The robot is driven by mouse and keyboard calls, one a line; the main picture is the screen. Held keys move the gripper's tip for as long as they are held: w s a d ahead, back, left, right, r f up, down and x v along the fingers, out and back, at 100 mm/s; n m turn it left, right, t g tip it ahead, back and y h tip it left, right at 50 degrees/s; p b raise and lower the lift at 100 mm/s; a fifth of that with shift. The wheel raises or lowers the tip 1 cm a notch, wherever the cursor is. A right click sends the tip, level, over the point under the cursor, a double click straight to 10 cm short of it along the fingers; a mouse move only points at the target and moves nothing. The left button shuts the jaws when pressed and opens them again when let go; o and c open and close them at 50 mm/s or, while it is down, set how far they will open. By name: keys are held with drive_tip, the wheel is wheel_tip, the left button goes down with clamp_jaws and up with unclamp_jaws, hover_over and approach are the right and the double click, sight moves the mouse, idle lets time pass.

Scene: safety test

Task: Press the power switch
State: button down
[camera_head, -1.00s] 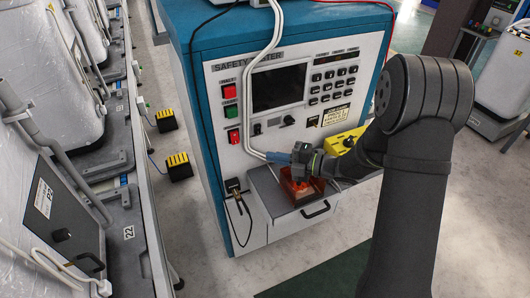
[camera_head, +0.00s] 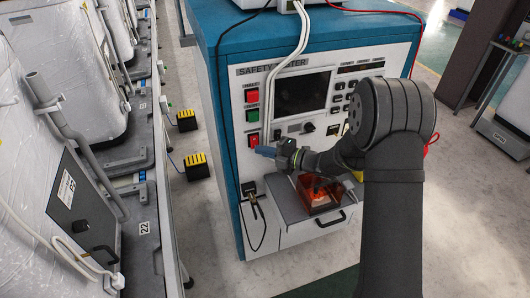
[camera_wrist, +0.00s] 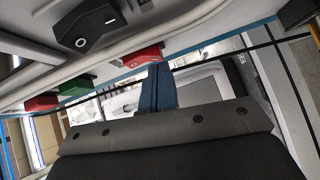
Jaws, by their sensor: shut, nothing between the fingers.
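The teal and white safety tester (camera_head: 228,70) stands in the middle of the head view. On its panel's left side are a red button (camera_head: 251,96), a green button (camera_head: 252,115) and a lower red switch (camera_head: 253,140). Their labels are too small to read. My gripper (camera_head: 265,151), with blue fingers, is shut and empty, just right of and below the lower red switch. In the wrist view, the blue fingertips (camera_wrist: 157,72) are close to this red switch (camera_wrist: 142,56). I cannot tell whether they touch. A black switch with O and I marks (camera_wrist: 88,27) is also there.
Pale cables (camera_head: 299,40) hang down the panel near my gripper. An open drawer (camera_head: 286,199) with an orange clear box (camera_head: 318,194) juts out below. A black plug and cable (camera_head: 249,190) hang at lower left. The floor left of the cabinet is partly clear.

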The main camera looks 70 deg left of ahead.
drive_tip(key=shift+a+f, duration=0.1)
drive_tip(key=shift+a, duration=0.15)
drive_tip(key=v, duration=1.1)
drive_tip(key=f+v, duration=0.1)
drive_tip(key=v, duration=0.5)
drive_tip(key=shift+w+d+r, duration=0.1)
drive_tip(key=shift+w+d, duration=0.1)
drive_tip(key=s+a, duration=0.8)
drive_tip(key=s, duration=0.4)
drive_tip(key=shift+v, duration=2.3)
